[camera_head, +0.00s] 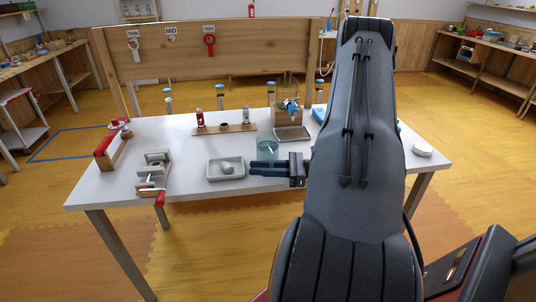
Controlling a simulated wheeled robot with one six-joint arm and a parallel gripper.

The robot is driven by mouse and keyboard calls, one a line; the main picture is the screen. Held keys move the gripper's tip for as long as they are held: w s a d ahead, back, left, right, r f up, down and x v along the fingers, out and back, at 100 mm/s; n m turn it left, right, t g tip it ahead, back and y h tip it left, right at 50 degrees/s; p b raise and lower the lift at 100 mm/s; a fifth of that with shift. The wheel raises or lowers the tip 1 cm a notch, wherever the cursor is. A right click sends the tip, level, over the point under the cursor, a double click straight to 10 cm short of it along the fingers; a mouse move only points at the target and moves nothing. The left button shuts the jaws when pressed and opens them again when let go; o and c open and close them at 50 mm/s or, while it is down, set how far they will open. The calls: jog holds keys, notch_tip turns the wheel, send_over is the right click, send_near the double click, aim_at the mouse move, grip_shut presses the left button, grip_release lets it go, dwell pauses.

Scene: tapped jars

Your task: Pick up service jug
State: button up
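A translucent teal vessel (267,147), which looks like the service jug, stands on the white table (215,193) near the middle. Its lower part is hidden behind my gripper, and I see no handle clearly. My gripper (252,168) reaches in from the right, with its dark fingers pointing left just in front of the jug in the picture. The fingers appear close together. I cannot tell whether they touch the jug or how wide the gap between them is.
A grey tray (213,178) with a pale lump in it lies left of the jug. Behind stand a wooden rack (225,129) with small bottles and a wooden tapped stand (290,118) over a drip tray (291,139). A clamp-like fixture (153,172) is at left. My arm hides the table's right part.

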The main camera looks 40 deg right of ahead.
grip_shut()
dwell(1.2)
